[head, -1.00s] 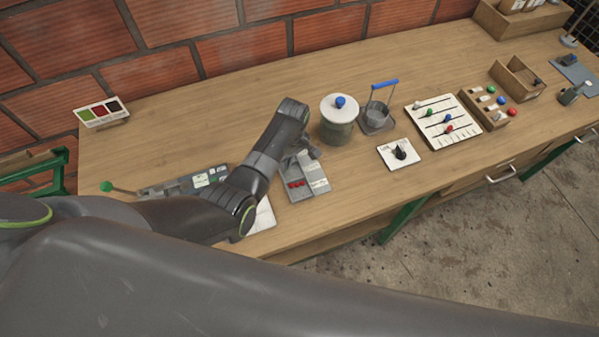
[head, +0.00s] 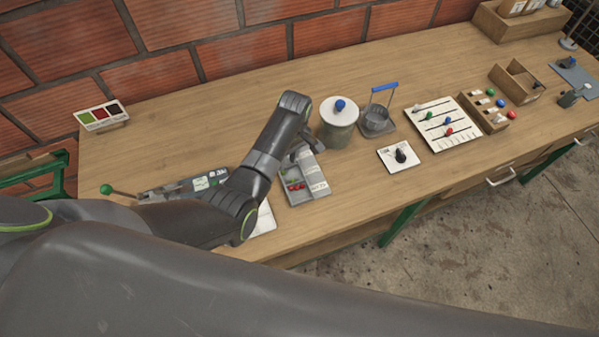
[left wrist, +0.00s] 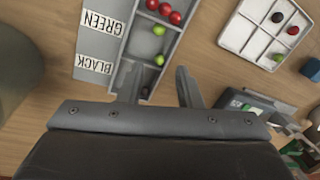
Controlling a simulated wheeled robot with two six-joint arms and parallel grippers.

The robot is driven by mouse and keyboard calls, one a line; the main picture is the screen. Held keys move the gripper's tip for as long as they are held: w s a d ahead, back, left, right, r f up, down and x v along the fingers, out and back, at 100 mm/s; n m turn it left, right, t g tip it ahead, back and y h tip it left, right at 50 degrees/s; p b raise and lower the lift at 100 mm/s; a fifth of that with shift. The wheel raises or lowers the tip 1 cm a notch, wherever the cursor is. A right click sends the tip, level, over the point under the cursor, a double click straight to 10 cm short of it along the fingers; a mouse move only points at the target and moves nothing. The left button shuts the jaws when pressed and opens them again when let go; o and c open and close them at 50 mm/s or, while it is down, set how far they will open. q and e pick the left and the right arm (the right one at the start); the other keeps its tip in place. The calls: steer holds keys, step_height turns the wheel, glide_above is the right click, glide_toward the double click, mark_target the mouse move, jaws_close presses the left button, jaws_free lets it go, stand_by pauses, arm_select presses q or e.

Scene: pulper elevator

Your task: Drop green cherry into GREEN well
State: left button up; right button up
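The grey sorting tray (head: 309,193) sits on the bench. In the left wrist view its labels GREEN (left wrist: 103,22) and BLACK (left wrist: 93,64) run beside the wells. One green cherry (left wrist: 158,30) lies close to several red cherries (left wrist: 164,9). Another green cherry (left wrist: 159,60) lies lower, near my fingertips, with gaps on both sides. A black cherry (left wrist: 145,92) is partly hidden by a finger. My left gripper (left wrist: 158,75) is open over the tray; in the head view its fingers (head: 296,152) are partly hidden by the wrist. My right gripper is not in view.
A white divided tray (left wrist: 262,28) with a black, a red and a green cherry lies near the grey tray. A lidded jar (head: 338,122) stands close to my left wrist. A green-knobbed lever (head: 107,189) is at left. Control panels (head: 447,120) stand further right.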

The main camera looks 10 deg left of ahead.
arm_select(q)
step_height(320, 180, up, 14)
steer(key=w+d+p, duration=0.1)
steer(key=p, duration=0.2)
steer(key=shift+w+d+p, duration=0.15)
steer(key=shift+w+p, duration=0.2)
steer(key=shift+p, duration=0.05)
